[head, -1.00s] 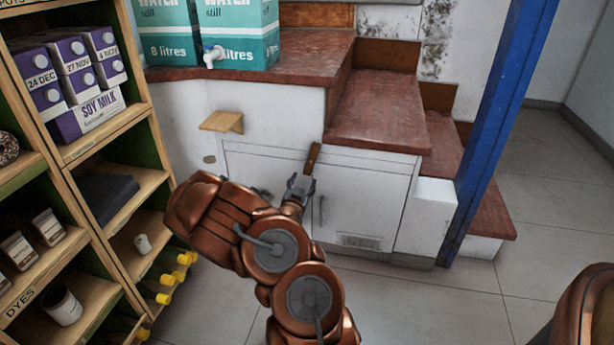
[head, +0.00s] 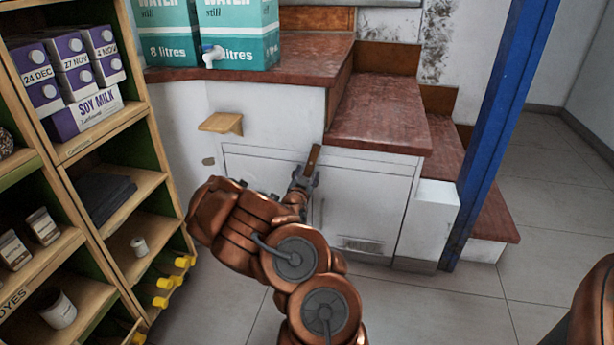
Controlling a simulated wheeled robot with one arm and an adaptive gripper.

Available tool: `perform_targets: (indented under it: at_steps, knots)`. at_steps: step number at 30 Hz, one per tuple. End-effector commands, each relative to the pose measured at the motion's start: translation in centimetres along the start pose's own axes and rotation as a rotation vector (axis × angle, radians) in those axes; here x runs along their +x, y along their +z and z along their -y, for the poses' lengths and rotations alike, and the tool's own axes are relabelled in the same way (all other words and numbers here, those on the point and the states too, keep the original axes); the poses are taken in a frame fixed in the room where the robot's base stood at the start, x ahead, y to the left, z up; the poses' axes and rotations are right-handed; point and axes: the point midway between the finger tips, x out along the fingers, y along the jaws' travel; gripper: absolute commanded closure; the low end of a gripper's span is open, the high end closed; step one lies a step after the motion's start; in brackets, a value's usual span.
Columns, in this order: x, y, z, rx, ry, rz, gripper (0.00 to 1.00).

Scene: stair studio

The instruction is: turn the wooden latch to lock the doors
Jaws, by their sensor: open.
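The wooden latch (head: 314,157) is a narrow brown strip at the top of the seam between two white cupboard doors, the left door (head: 262,170) and the right door (head: 365,200). The latch stands nearly upright, leaning slightly right at its top. My gripper (head: 305,175) is open, its grey fingers at the latch's lower end. The fingers overlap the latch in the picture; I cannot tell whether they touch it. My copper arm hides the lower part of the left door and part of the seam.
A wooden shelf unit (head: 165,118) with soy milk cartons (head: 85,120) and jars stands close on the left. A small wooden ledge (head: 221,123) juts out left of the latch. Red-topped steps (head: 380,112) and a blue post (head: 505,130) are right. Floor (head: 450,300) is clear at front right.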

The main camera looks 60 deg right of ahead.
Motion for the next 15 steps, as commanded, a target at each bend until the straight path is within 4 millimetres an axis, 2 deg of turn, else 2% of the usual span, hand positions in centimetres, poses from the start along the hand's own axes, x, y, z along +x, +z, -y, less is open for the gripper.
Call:
perform_targets:
  at_steps: [3, 15]
  knots:
    - [-0.01, 0.0, 0.0, 0.0, 0.0, 0.0, 0.46]
    - [-0.03, -0.01, 0.0, 0.0, 0.0, 0.0, 0.88]
